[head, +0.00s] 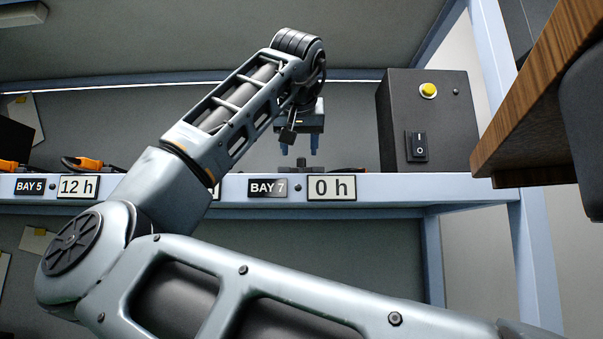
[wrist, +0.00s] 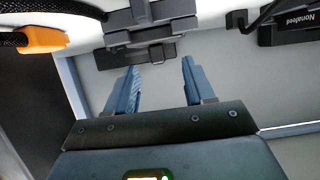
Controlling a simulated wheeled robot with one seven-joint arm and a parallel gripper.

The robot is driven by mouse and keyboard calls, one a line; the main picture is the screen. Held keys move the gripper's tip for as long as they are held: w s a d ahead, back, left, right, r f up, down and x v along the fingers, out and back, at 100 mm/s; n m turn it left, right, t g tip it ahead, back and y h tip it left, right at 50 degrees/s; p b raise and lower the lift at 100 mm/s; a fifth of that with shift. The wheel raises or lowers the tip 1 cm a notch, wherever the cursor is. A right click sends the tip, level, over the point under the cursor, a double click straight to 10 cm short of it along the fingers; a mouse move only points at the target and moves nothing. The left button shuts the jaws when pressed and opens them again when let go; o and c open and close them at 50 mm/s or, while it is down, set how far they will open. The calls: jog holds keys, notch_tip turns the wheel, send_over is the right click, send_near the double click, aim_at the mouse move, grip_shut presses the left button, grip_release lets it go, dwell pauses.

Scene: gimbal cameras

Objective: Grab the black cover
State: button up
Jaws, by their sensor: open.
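A low dark object that looks like the black cover (head: 302,166) sits on the shelf behind the BAY 7 label in the head view. In the wrist view a black blocky part (wrist: 150,32) with a flat plate lies just beyond the fingertips, near the top edge. I cannot tell from the frames whether the cover is this whole part or only a piece of it. My gripper (head: 299,149) points down above it, with its blue fingers apart. In the wrist view my gripper (wrist: 160,66) is empty, and its fingers appear short of the black part.
A dark box (head: 438,130) with a yellow button and rocker switch stands to the right on the shelf (head: 400,190). Orange connectors (head: 85,163) lie at left. The wrist view shows an orange connector (wrist: 42,40) and a black labelled part (wrist: 290,25). A wooden edge (head: 545,105) overhangs at right.

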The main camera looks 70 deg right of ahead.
aim_at(301, 158)
jog(key=p+x, duration=0.1)
jog(key=x, duration=0.1)
jog(key=p+x, duration=0.1)
jog(key=x, duration=0.1)
jog(key=shift+d+r, duration=0.35)
jog(key=shift+d, duration=0.05)
jog(key=shift+w+d+f, duration=0.15)
jog(key=shift+d+f, duration=0.15)
jog(key=shift+d, duration=0.15)
jog(key=shift+c, duration=0.4)
grip_shut()
